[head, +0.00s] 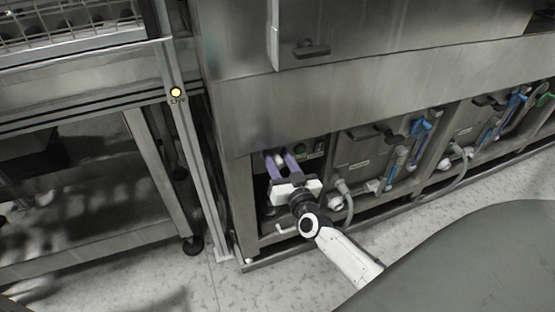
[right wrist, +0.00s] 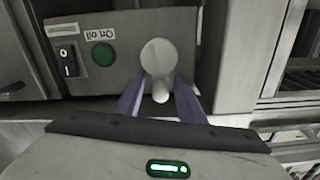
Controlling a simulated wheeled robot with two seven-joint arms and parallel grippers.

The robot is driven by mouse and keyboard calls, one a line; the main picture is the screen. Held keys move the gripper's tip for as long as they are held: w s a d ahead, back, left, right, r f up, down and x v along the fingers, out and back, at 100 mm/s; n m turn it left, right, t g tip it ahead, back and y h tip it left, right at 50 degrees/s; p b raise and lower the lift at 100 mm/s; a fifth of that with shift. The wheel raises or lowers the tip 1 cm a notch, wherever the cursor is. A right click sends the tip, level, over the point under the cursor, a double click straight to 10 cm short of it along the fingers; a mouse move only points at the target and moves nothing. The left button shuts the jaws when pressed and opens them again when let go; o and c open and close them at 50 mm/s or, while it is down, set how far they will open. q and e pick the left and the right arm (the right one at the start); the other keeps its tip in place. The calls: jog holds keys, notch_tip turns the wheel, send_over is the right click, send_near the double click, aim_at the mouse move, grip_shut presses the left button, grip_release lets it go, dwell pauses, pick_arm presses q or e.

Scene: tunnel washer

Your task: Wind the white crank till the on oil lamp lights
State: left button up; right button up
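The white crank (right wrist: 160,57) is on a grey panel in the right wrist view, with a round hub and a short handle pointing down in the picture. In the head view, a bit of the white crank (head: 280,160) shows between the purple fingers. My right gripper (head: 280,157) reaches into the left bay of the machine. Its fingers are apart, one on each side of the crank; contact is not visible. The on oil lamp (right wrist: 103,54) is a dark green round lamp beside the crank and looks unlit. Its label is upside down in the wrist view. My left gripper is not in view.
A black rocker switch (right wrist: 67,60) sits beside the lamp. Grey pipes (head: 345,200) and blue-handled valves (head: 421,128) are to the right of my gripper. The tiled floor in front is clear.

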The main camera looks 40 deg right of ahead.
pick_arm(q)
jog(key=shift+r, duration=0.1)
pick_arm(e)
jog(key=shift+c, duration=0.2)
jog(key=c, duration=0.9)
jog(key=shift+o, duration=0.2)
pick_arm(q)
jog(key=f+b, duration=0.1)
jog(key=b, duration=0.2)
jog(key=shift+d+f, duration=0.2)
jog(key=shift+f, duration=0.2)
pick_arm(e)
jog(key=m, duration=0.3)
jog(key=d+f+m, duration=0.1)
jog(key=m, duration=0.3)
jog(key=d+m, duration=0.1)
jog(key=m, duration=0.2)
jog(key=shift+s+d+f+m, duration=0.25)
jog(key=shift+f+m, duration=0.05)
jog(key=shift+f, duration=0.05)
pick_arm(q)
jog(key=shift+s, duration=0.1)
